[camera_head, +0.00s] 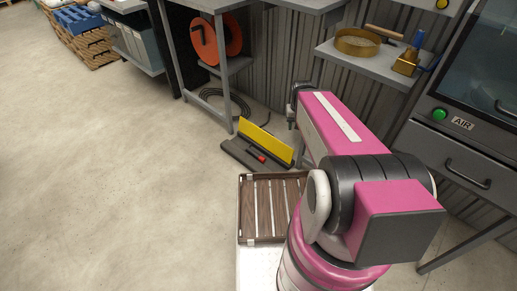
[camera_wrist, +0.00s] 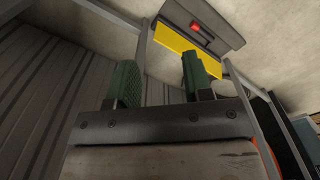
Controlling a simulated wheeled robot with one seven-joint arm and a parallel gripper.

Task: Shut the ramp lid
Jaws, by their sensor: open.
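A ramp unit lies on the floor by the corrugated wall, left of my arm in the head view. It has a yellow panel (camera_head: 265,142) and a dark grey slab (camera_head: 242,155) with a small red part. I cannot tell for sure which piece is the lid. In the wrist view the yellow panel (camera_wrist: 182,48) and the grey slab (camera_wrist: 212,18) show beyond the fingers. My gripper (camera_wrist: 161,82) is open and empty, its two green fingers apart. It is clear of the ramp in that view. In the head view my arm's links hide most of it.
A bench with an orange reel (camera_head: 215,40) stands behind the ramp, a coiled cable (camera_head: 212,97) under it. A shelf (camera_head: 372,65) with a brass sieve (camera_head: 357,42) is at the back right. A slatted wooden tray (camera_head: 243,205) is in front. The floor at left is clear.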

